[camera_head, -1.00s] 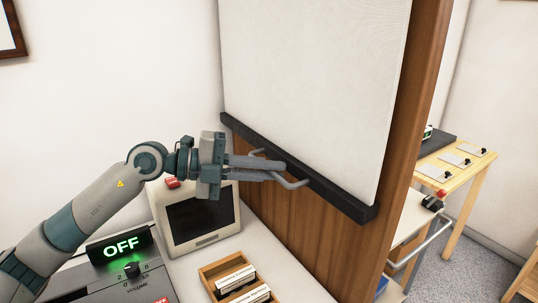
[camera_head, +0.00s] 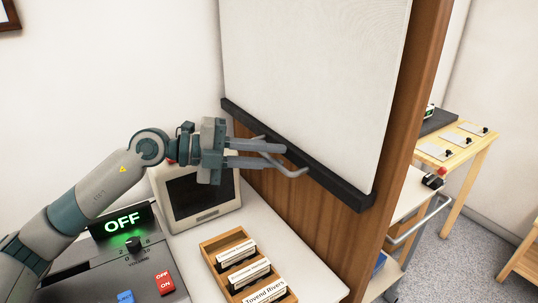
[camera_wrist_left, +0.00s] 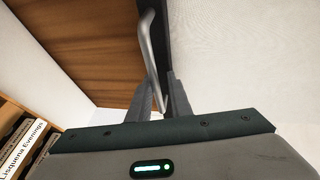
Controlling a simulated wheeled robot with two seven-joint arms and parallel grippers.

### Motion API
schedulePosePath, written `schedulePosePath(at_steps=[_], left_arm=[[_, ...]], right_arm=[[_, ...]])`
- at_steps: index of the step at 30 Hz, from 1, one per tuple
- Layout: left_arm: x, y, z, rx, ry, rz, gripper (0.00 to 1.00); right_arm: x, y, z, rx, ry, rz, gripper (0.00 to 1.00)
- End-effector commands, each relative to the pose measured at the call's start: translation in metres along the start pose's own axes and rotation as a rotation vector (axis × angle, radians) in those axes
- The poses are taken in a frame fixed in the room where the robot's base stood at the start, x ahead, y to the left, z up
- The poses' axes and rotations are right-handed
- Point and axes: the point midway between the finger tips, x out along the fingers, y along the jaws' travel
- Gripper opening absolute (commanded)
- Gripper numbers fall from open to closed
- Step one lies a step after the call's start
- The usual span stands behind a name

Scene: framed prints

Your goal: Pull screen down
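The white screen (camera_head: 315,75) hangs against a wooden panel, with a black bar (camera_head: 340,188) along its lower edge. A bent grey metal handle (camera_head: 299,171) sticks out from the bar. It also shows in the wrist view (camera_wrist_left: 148,45). My left gripper (camera_head: 279,156) is at the handle, its two fingers spread apart. In the wrist view the fingers (camera_wrist_left: 160,98) stand on either side of the handle rod, with a gap between them. I cannot tell whether a finger touches it. My right gripper is not in view.
Below stand a small monitor (camera_head: 197,197), a wooden tray of labelled cassettes (camera_head: 212,247) and a grey console (camera_head: 150,285) with a green OFF display (camera_head: 122,221). A wooden table (camera_head: 482,150) and trolley lie right of the panel (camera_head: 300,207).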

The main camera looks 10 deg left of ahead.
Motion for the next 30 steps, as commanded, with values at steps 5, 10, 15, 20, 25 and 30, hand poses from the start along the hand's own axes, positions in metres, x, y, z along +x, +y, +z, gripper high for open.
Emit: schedulePosePath(at_steps=[5,10,15,20,25,30], left_arm=[[-0.001,-0.001,0.000,0.001,-0.001,-0.002,0.17],[-0.009,0.000,0.001,0.001,-0.003,-0.001,0.17],[-0.028,0.001,0.001,0.000,-0.004,-0.001,0.17],[-0.056,0.002,0.001,0.000,-0.005,0.001,0.17],[-0.090,0.002,0.001,-0.001,-0.005,0.001,0.17],[-0.125,0.003,0.001,-0.002,-0.005,0.002,0.17]], right_arm=[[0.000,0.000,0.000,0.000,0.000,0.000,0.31],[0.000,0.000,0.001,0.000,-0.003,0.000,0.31],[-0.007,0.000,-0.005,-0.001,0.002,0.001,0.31],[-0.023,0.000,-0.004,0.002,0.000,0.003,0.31],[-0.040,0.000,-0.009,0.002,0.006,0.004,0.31],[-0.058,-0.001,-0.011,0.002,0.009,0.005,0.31]])
